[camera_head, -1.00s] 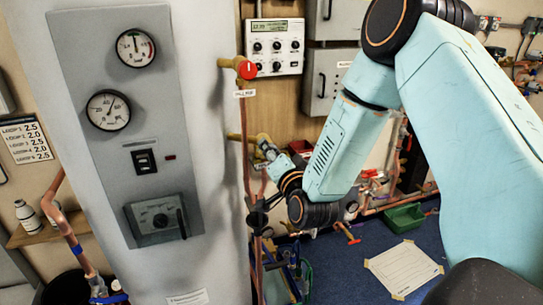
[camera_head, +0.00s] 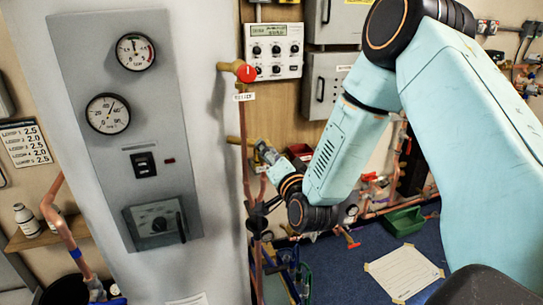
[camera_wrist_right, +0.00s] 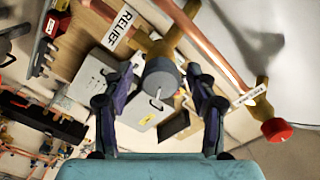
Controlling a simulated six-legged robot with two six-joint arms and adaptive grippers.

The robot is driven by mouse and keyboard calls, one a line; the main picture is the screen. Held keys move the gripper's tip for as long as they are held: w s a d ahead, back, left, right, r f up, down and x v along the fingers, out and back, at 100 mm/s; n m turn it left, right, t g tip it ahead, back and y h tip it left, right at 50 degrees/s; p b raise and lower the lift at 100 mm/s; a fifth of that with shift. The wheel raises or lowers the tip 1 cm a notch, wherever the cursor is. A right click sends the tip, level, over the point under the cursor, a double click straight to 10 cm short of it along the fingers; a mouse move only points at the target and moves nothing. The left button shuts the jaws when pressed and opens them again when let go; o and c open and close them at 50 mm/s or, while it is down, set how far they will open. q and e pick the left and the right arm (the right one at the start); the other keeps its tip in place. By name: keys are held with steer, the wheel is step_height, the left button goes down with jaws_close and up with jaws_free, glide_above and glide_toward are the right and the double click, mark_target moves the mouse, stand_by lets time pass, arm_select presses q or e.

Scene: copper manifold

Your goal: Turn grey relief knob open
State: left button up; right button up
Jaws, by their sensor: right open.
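The grey relief knob (camera_wrist_right: 160,79) is on a brass valve body, beside a copper pipe and a white label reading "RELIEF" (camera_wrist_right: 118,27). In the right wrist view my right gripper (camera_wrist_right: 160,95) is open, with one dark finger on each side of the knob and a gap to both. The knob appears between the fingertips, but I cannot tell how deep it sits. In the head view my right gripper (camera_head: 266,160) is at the brass valve on the copper pipework, and its fingers largely hide the knob. My left gripper is not in view.
A red knob (camera_head: 246,73) sits on the same pipework above; it also shows in the right wrist view (camera_wrist_right: 277,130). The white cylinder with a grey gauge panel (camera_head: 125,100) stands left. A green tray (camera_head: 403,221) and taped paper (camera_head: 403,272) lie on the blue floor.

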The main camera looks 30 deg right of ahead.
steer(key=v, duration=1.2)
stand_by(0.4)
steer(key=s+a+f+n+g+y+b, duration=0.1)
steer(key=s+a+f+n+g+y, duration=0.15)
steer(key=f, duration=0.55)
steer(key=s+a+f+n+g+y+b, duration=0.1)
steer(key=s+a+f+n+g, duration=0.2)
steer(key=f, duration=0.5)
steer(key=s+a+f+n+g+y+b, duration=0.1)
steer(key=s+a+f+n+g+b, duration=0.2)
steer(key=f, duration=0.4)
steer(key=s+a+f+n+g+b, duration=0.1)
steer(key=s+f+n+g+b, duration=0.2)
steer(key=s+f+g, duration=0.6)
steer(key=s+f+b, duration=0.2)
steer(key=s+f, duration=0.7)
steer(key=s, duration=0.1)
steer(key=shift+s+a+n, duration=0.2)
steer(key=shift+a+n, duration=0.1)
steer(key=shift+n, duration=0.05)
